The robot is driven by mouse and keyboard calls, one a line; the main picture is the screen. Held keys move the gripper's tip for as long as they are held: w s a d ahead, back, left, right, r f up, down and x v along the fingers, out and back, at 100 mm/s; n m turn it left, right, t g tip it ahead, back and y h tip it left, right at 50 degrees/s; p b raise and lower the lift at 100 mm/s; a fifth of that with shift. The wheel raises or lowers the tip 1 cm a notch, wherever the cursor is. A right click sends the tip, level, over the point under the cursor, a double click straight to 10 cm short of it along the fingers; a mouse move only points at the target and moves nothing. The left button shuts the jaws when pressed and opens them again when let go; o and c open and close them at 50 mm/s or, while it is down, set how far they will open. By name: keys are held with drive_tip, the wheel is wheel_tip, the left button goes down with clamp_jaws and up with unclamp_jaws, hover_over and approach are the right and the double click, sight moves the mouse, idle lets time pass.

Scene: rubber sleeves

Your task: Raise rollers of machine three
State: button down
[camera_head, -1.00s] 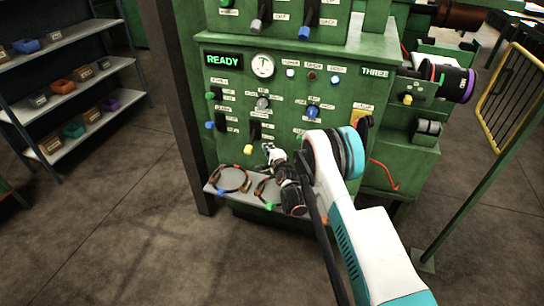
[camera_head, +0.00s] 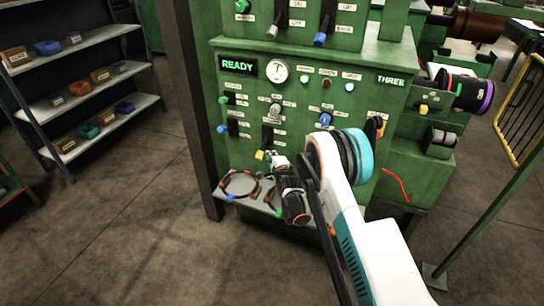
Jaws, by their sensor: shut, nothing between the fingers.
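Machine three is a green cabinet with a control panel (camera_head: 300,110). Its display (camera_head: 238,66) reads READY and a plate (camera_head: 391,80) reads THREE. The panel carries several levers and knobs, among them a yellow-tipped lever (camera_head: 260,154), a blue-tipped lever (camera_head: 221,129) and a blue knob (camera_head: 325,119). Two levers with black handles stand on the upper panel. Most labels are too small to read. My gripper (camera_head: 272,158) is shut and empty, close to the yellow-tipped lever at the panel's lower part; I cannot tell whether it touches. My arm hides the panel's lower right.
A ledge (camera_head: 247,206) below the panel holds ring-shaped sleeves (camera_head: 239,184). A shelf (camera_head: 100,123) with small bins stands at the left. A roller with a purple end (camera_head: 487,97) juts out at the right, near a yellow-framed gate (camera_head: 520,100). The floor in front is clear.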

drive_tip(key=shift+r+g, duration=0.25)
drive_tip(key=shift+g, duration=0.25)
drive_tip(key=shift+s+r+m+g+p, duration=0.15)
drive_tip(key=shift+r+m+g+p, duration=0.05)
drive_tip(key=shift+m+g+p, duration=0.3)
drive_tip(key=shift+s+r+g+p, duration=0.1)
drive_tip(key=shift+r+g+p, duration=0.05)
drive_tip(key=shift+g+p, duration=0.15)
drive_tip(key=r+m+g+p, duration=0.1)
drive_tip(key=r+g, duration=0.1)
drive_tip(key=r+m+g+p, duration=0.1)
drive_tip(key=r+g, duration=0.1)
drive_tip(key=r+m+g+y+p, duration=0.1)
drive_tip(key=r+g, duration=0.1)
drive_tip(key=shift+s+a, duration=0.25)
drive_tip(key=shift+d+r+p, duration=0.1)
drive_tip(key=shift+r+p, duration=0.35)
drive_tip(key=shift+r, duration=0.25)
